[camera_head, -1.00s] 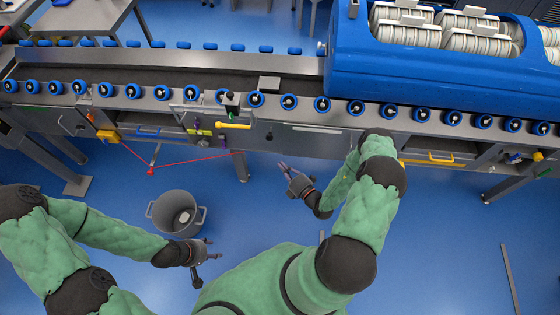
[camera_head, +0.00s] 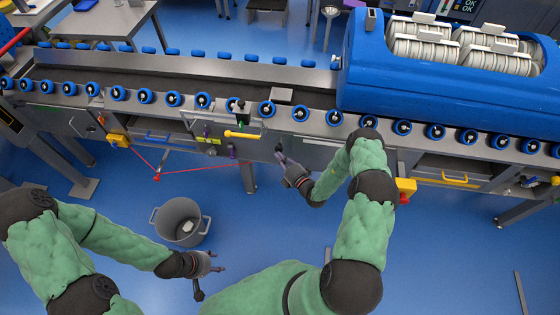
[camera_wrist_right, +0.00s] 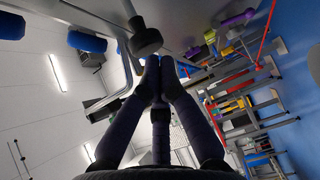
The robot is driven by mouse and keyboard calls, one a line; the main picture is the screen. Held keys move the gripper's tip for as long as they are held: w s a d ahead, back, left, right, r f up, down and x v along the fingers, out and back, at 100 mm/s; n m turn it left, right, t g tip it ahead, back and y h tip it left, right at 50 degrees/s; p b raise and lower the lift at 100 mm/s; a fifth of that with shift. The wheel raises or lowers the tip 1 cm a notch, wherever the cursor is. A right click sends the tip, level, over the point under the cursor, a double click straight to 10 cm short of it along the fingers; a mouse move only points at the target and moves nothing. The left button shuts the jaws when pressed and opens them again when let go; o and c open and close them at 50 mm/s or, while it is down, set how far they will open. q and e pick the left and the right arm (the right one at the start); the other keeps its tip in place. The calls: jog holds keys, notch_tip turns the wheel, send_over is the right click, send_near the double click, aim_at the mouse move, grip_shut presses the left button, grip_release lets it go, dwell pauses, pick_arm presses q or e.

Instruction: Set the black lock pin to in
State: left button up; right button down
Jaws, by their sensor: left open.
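A small black knob (camera_head: 279,147), apparently the lock pin, sits on the grey front panel of the conveyor, right of the yellow handle. A round black knob on a stem also shows large in the right wrist view (camera_wrist_right: 145,40), just beyond the fingertips. My right gripper (camera_head: 283,157) is close to the panel there. Its fingers meet at their tips (camera_wrist_right: 158,68), with nothing seen between them. Contact with the knob cannot be made out. My left gripper (camera_head: 215,263) is open and empty, low over the floor, far from the panel.
The roller conveyor (camera_head: 180,85) runs across the view, with a big blue tub carrier (camera_head: 440,85) on its right part. A yellow handle (camera_head: 242,135) is left of my right gripper. A grey bucket (camera_head: 181,222) stands on the floor below a red cord (camera_head: 200,168).

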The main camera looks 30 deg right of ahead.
aim_at(281, 151)
jog(key=shift+w+d+b, duration=0.25)
jog(key=shift+w+d, duration=0.2)
jog(key=shift+w, duration=0.2)
jog(key=shift+w+d+b, duration=0.25)
jog(key=shift+w+d, duration=0.2)
jog(key=shift+w, duration=0.15)
jog(key=shift+r, duration=0.1)
